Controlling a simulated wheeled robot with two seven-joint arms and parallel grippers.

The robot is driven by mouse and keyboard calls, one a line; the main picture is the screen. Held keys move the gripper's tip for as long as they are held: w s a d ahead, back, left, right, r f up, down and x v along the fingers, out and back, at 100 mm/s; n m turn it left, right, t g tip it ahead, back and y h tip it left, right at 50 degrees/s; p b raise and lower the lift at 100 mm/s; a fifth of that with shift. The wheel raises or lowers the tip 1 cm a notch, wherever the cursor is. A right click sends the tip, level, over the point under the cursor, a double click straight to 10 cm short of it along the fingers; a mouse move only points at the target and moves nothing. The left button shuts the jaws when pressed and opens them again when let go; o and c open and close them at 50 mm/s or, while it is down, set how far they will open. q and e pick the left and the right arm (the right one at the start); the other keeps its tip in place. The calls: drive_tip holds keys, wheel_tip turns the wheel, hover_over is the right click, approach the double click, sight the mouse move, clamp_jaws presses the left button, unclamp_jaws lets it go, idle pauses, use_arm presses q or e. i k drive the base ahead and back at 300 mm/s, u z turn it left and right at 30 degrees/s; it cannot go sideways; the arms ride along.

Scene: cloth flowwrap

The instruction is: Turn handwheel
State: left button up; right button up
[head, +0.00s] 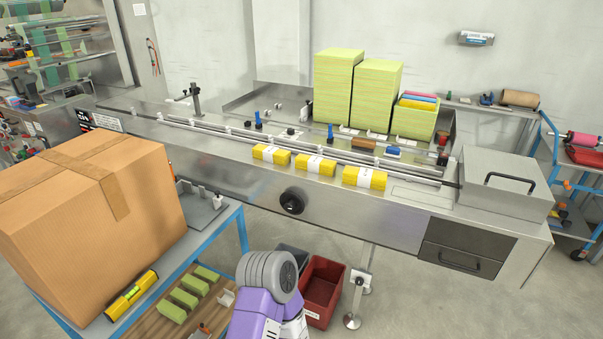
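The handwheel (292,201) is a small black round wheel on the front face of the long steel machine (390,222), below its top edge and near the middle of the view. It is fully visible and nothing touches it. A purple and grey part of one of my arms rises from the bottom edge, below the handwheel and apart from it. I cannot tell which arm it belongs to. Neither gripper's fingers show in the view.
A large cardboard box (85,200) stands on a blue-framed table (225,222) at the left. Yellow packs (315,164) lie along the machine top. Red (322,290) and dark grey (291,260) bins stand below the machine. The space directly in front of the handwheel looks clear.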

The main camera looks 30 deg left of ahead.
sight(292, 202)
drive_tip(key=z, duration=0.05)
drive_tip(key=k, duration=0.55)
drive_tip(key=u, duration=1.15)
drive_tip(key=i, duration=1.35)
drive_tip(key=z, duration=0.4)
